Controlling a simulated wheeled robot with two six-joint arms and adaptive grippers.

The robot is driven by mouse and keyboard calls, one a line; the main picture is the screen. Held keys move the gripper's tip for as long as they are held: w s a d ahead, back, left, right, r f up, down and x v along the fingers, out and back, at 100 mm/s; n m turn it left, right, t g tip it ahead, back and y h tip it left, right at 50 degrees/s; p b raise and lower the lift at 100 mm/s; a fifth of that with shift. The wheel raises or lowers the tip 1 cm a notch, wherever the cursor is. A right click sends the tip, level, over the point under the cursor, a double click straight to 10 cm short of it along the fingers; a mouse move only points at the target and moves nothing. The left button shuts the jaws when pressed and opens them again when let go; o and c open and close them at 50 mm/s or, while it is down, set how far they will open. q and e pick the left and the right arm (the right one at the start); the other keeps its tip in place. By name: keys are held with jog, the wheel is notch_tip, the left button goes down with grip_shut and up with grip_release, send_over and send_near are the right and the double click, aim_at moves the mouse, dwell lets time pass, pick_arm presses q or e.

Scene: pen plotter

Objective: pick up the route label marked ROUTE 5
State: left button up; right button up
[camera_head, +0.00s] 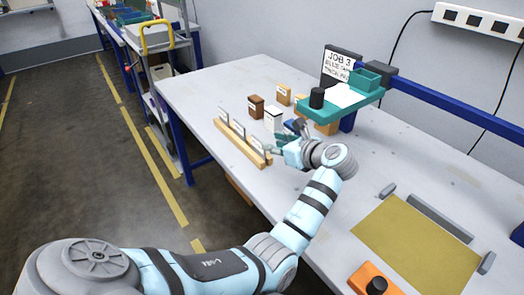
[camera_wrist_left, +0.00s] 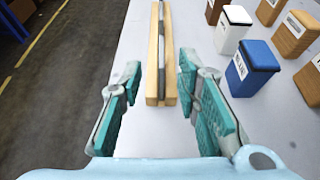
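Several small white route labels stand in a row in a wooden rack (camera_head: 246,147) near the table's left edge in the head view. The labels (camera_head: 238,128) are too small there to read, so I cannot tell which is ROUTE 5. In the left wrist view the rack (camera_wrist_left: 152,90) runs away from me and the label faces cannot be read. My left gripper (camera_head: 278,147) is at the rack's near end; in the wrist view its teal-padded fingers (camera_wrist_left: 160,108) are open on either side of the rack's near end, with nothing seen held. My right gripper is in neither view.
A white block (camera_wrist_left: 232,28), a blue block (camera_wrist_left: 251,68) and several brown and tan blocks stand right of the rack. A teal plotter carriage (camera_head: 340,104) overhangs the table behind. A yellow-olive mat (camera_head: 415,250) and an orange box (camera_head: 375,280) lie nearer.

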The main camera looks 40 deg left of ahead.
aim_at(258, 139)
pick_arm(q)
jog(key=x, duration=0.5)
jog(key=f+b+x, duration=0.1)
jog(key=x, duration=0.4)
jog(key=shift+d, duration=0.35)
grip_shut()
